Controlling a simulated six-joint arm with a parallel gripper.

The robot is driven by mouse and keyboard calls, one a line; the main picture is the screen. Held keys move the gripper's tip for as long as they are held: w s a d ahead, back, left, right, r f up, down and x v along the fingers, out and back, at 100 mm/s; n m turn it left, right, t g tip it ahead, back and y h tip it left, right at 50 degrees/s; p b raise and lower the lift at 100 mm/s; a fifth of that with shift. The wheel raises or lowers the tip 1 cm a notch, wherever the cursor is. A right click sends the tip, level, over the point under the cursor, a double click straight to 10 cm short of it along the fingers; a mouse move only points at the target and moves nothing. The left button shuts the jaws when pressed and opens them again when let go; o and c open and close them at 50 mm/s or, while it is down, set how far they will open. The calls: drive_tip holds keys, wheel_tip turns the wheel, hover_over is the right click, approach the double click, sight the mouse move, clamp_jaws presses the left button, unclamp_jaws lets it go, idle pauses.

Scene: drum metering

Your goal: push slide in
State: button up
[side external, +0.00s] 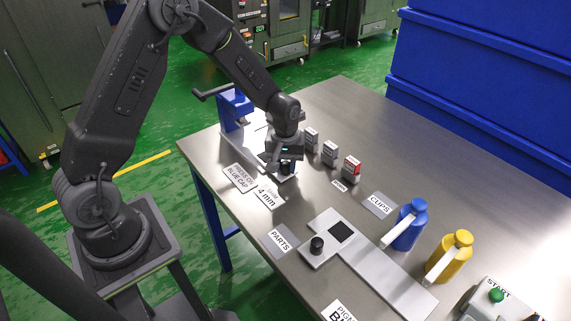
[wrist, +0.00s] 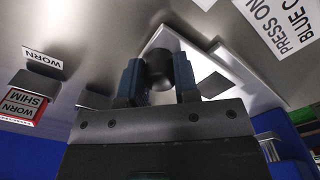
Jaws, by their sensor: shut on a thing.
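My gripper (side external: 284,168) is low over the table at the front of the blue press (side external: 236,108). In the wrist view, its blue fingers (wrist: 158,76) are shut on a black round knob (wrist: 159,68). A pale flat plate (wrist: 164,40) with a dark square patch lies behind the knob and looks like the slide. Whether the knob is fixed to this plate is hidden by the fingers. In the side view, my gripper covers most of the knob, and part of a pale plate (side external: 240,142) shows between it and the press.
Several small boxes (side external: 330,152) stand right of my gripper. A "PRESS ON BLUE CAP" label (side external: 239,177) lies to its left.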

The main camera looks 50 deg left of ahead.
clamp_jaws()
drive_tip(key=a, duration=0.8)
drive_tip(key=shift+a, duration=0.2)
drive_tip(key=o, duration=0.6)
unclamp_jaws()
wheel_tip(320, 180, up, 14)
drive_tip(key=shift+f, duration=0.1)
